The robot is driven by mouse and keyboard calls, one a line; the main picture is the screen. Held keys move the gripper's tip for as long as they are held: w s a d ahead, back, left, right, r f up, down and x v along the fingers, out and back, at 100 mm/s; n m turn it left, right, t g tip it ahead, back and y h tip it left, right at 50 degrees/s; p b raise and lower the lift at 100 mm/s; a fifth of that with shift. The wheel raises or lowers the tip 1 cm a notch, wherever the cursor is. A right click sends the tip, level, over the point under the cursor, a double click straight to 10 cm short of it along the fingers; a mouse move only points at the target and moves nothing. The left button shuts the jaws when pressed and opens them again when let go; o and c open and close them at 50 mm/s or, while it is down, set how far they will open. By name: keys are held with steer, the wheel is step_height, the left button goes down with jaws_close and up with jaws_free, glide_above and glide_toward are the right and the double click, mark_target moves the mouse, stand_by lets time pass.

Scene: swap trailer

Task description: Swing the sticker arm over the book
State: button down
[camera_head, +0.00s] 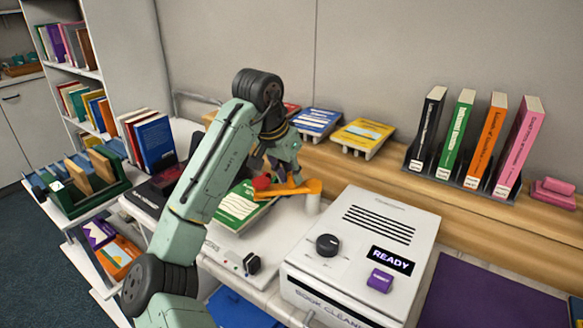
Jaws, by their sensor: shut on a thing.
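The orange sticker arm (293,188) sits on a white post (313,204) at the right edge of a low white machine (221,245). It reaches left from the post, and a red knob (262,183) shows at its left end. A green book (236,207) with white print lies flat on the machine, partly hidden behind my arm. The sticker arm's left end appears above the book's upper right part. My gripper (272,171) points down at the sticker arm's left end and is shut on it. The exact contact of the fingertips is too small to see.
A white box with a READY display (391,261) and a dark dial stands close on the right. Behind are blue (317,122) and yellow (362,134) books on stands, and upright books (479,140). A green crate (77,186) stands at left.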

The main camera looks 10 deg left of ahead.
steer(key=shift+w+a+m+p, duration=0.15)
steer(key=shift+w+m+p, duration=0.25)
steer(key=shift+m, duration=0.3)
steer(key=c, duration=1.4)
jaws_free()
steer(key=v, duration=1.2)
steer(key=shift+w+a, duration=0.25)
